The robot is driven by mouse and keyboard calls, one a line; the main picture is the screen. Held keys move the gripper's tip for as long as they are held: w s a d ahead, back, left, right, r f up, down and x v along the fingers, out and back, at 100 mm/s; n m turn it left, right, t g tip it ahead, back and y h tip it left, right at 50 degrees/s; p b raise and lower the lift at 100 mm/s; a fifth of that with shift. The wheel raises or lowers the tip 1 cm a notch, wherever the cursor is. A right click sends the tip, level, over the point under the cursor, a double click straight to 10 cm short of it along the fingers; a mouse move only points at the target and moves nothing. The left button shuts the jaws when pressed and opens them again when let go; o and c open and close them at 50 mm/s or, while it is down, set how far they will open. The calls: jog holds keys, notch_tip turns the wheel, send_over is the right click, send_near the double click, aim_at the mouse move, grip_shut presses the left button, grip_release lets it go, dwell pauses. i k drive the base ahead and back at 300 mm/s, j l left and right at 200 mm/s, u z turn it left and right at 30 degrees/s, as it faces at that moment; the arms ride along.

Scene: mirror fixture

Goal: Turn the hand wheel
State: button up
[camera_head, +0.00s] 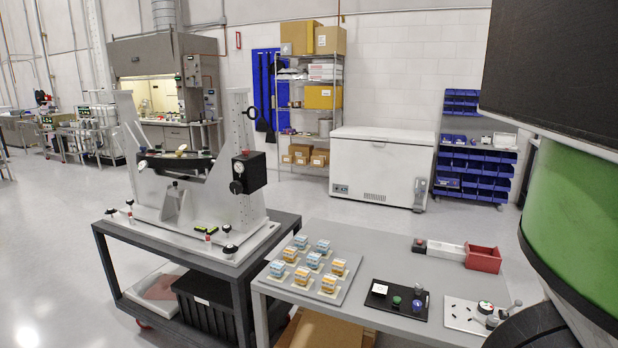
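The mirror fixture (243,210) is a light grey frame standing on a dark cart at the left. A black box (256,171) sits on its right upright. The box has a white dial (239,168) and a small black round knob (236,187) on its front; this knob looks like the hand wheel, but it is too small to be sure. A dark curved cradle (175,163) spans the middle of the frame. My gripper is not in view. Green and black parts of my own body fill the right edge, well apart from the fixture.
A grey table (375,249) stands right of the cart (118,239). It holds a tray of several small blocks (312,258), a black plate (381,312) with knobs, a white plate (458,314) with fittings, and a red bin (483,258). Open floor (50,230) lies left of the cart.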

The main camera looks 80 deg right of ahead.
aim_at(236, 187)
jog(key=z, duration=1.35)
